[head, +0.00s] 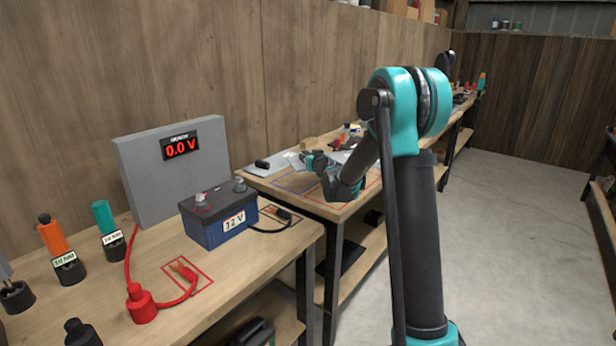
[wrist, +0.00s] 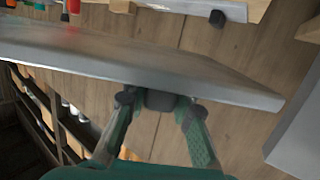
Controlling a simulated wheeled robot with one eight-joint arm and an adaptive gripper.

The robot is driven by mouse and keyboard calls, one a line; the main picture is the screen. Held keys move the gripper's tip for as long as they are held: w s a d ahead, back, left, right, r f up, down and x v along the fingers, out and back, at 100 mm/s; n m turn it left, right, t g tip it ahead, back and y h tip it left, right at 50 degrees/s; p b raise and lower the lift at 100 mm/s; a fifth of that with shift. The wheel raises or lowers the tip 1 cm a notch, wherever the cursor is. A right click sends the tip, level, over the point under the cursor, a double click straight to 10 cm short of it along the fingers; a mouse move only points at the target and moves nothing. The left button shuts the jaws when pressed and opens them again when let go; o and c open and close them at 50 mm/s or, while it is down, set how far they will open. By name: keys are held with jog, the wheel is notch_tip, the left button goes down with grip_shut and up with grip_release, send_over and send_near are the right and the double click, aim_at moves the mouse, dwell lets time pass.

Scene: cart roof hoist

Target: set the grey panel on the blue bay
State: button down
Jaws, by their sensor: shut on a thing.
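In the head view my gripper (head: 318,165) is small and over the second wooden bench. Pale grey sheet-like surface shows beside it there, but I cannot tell which part is the held panel.
The second bench (head: 262,180) carries red outlines and several small items at its back. The nearer bench holds a blue 12 V battery (head: 222,222), a grey meter box (head: 150,185) and a red cable (head: 143,303). Another grey slab (wrist: 300,140) lies at the wrist view's right.

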jog(key=a+r+n+g+y, duration=0.1)
jog(key=a+r+n+y, duration=0.15)
jog(key=a+r, duration=0.75)
notch_tip(320, 180, down, 22)
jog(key=a, duration=0.2)
jog(key=shift+s+a+r, duration=0.2)
jog(key=shift+y, duration=0.25)
jog(key=c, duration=1.3)
grip_release()
jog(key=v, duration=0.7)
jog(key=shift+s+d, duration=0.15)
jog(key=shift+s, duration=0.1)
jog(key=shift+r, duration=0.1)
